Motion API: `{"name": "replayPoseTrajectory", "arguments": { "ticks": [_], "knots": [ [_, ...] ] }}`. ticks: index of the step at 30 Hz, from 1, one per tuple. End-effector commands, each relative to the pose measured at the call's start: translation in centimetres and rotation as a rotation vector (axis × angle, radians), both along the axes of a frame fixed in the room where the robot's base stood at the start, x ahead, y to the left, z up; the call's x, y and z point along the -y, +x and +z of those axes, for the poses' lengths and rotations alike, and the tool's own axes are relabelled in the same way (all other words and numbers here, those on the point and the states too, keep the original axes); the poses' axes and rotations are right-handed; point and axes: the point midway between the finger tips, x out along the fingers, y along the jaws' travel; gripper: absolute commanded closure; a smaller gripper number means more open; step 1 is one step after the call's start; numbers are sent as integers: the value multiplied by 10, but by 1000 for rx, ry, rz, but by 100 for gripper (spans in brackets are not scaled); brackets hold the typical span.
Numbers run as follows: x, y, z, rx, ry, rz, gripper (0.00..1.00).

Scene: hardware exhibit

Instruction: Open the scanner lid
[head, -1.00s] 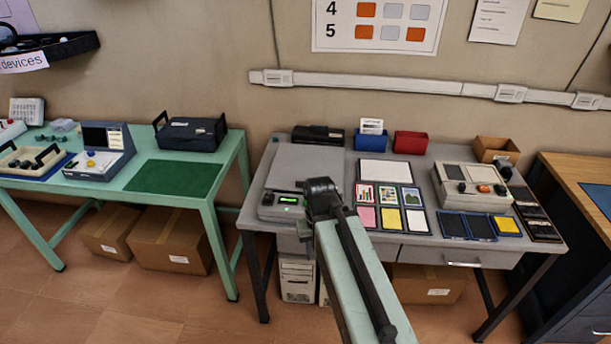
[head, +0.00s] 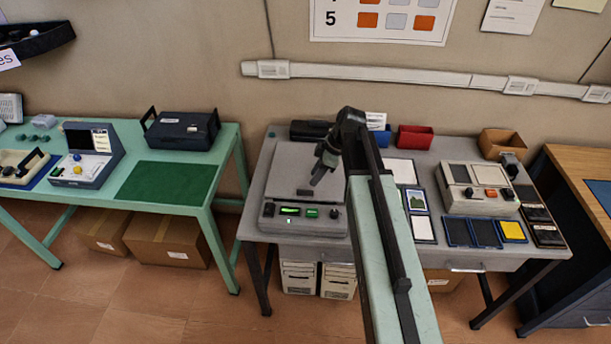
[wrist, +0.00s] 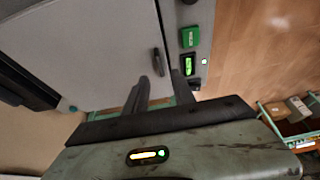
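The scanner (head: 303,185) is a flat grey unit on the left of the grey table. Its lid (head: 300,160) lies flat and closed, with a small dark handle (head: 305,192) near the front edge. A front panel (head: 290,211) carries a lit green display, a green button and a dark knob. My gripper (head: 318,180) hangs over the lid, just above and right of the handle, and appears empty. In the wrist view, the fingers (wrist: 163,84) look apart and point toward the lid handle (wrist: 158,62), without visible contact. The lid (wrist: 90,50) fills the upper left there.
Blue and red bins (head: 414,137) stand behind. A beige device (head: 478,188) and several dark pads are on the right. My arm covers the table's middle. A green table (head: 228,150) stands left, across a gap. The air above the lid looks otherwise clear.

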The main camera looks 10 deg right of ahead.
Motion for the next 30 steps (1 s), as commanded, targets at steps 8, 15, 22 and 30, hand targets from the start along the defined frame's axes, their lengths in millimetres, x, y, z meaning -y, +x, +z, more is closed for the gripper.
{"name": "replayPoseTrajectory", "arguments": {
  "ticks": [8, 15, 22, 30],
  "knots": [
    [-6, 1, -20, 0, -1, 2, 69],
    [-19, 5, -61, -1, -2, -1, 69],
    [-27, 8, -76, -1, -2, -4, 69],
    [-26, 8, -73, -2, -2, -5, 94]
  ]
}}
